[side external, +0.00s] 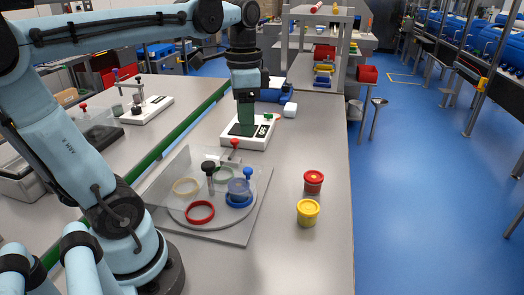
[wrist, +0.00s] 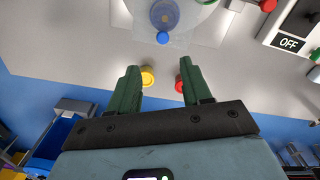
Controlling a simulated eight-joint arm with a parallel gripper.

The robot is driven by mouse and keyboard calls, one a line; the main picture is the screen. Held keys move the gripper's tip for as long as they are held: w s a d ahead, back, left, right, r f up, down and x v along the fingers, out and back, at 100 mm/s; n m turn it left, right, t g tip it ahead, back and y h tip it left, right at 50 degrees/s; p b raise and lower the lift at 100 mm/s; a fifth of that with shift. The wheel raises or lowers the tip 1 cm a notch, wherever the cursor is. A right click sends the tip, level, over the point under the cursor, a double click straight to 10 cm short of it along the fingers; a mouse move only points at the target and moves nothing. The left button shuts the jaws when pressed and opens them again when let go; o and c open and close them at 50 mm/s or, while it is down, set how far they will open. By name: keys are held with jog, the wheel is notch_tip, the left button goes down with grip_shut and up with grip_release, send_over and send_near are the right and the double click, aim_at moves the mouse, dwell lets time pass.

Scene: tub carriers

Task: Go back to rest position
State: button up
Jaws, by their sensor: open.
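My gripper (side external: 246,132) is open and empty, its green fingers pointing down. In the side view it overlaps the white box (side external: 262,140); the height between them is hard to judge. In the wrist view the gap between my fingertips (wrist: 161,76) is clear, with the yellow tub (wrist: 147,77) and red tub (wrist: 181,88) showing near the fingers. In the side view the red tub (side external: 313,182) and yellow tub (side external: 307,212) stand upright on the bench, apart from my gripper. The tub carrier (side external: 180,212) has coloured rings; a blue tub (side external: 239,189) sits in its blue ring.
The grey bench (side external: 290,255) is clear at the front right. A black-handled post (side external: 209,172) and red knob (side external: 234,143) rise near the carrier. A blue object (side external: 270,95) and a shelf (side external: 318,50) stand behind. The white box reads OFF in the wrist view (wrist: 289,43).

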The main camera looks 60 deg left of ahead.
jog(key=w+d+f+n+t, duration=0.1)
jog(key=d+f+n+t, duration=0.3)
jog(key=d+f+t, duration=0.3)
jog(key=shift+d+f+n, duration=0.3)
jog(key=shift+d+f, duration=0.25)
jog(key=shift+f, duration=0.25)
